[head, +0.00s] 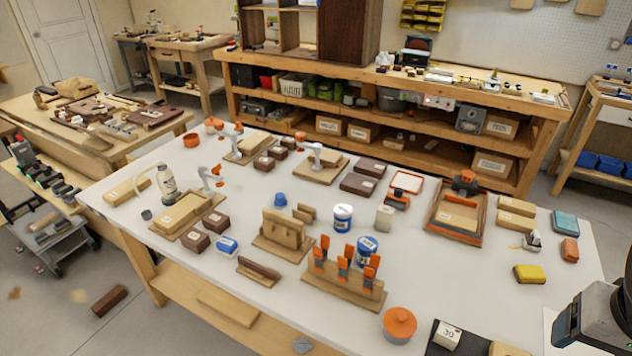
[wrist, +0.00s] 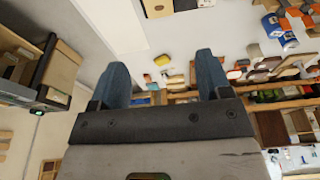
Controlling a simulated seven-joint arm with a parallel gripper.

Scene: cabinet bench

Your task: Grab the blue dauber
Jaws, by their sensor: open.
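A small blue knob-shaped piece (head: 280,200) stands on the white tabletop left of centre in the head view; it may be the blue dauber, but its shape is too small to be sure. A blue-and-white block (head: 227,246) lies in front of it to the left. Two white-and-blue tubs, one upright (head: 343,217) and one (head: 367,248) behind the orange clamps, stand to the right. My gripper (wrist: 162,78) is open and empty in the wrist view, its two blue-grey fingers apart. In the head view only a black part of my arm shows at the lower right, far from the blue piece.
The white table (head: 300,130) holds several wooden jigs, dark blocks, orange clamps (head: 345,258), an orange round pot (head: 399,325) and a yellow sponge (head: 529,274). A wooden shelf bench (head: 400,85) stands behind. Bare tabletop lies at the table's front left and right of the clamps.

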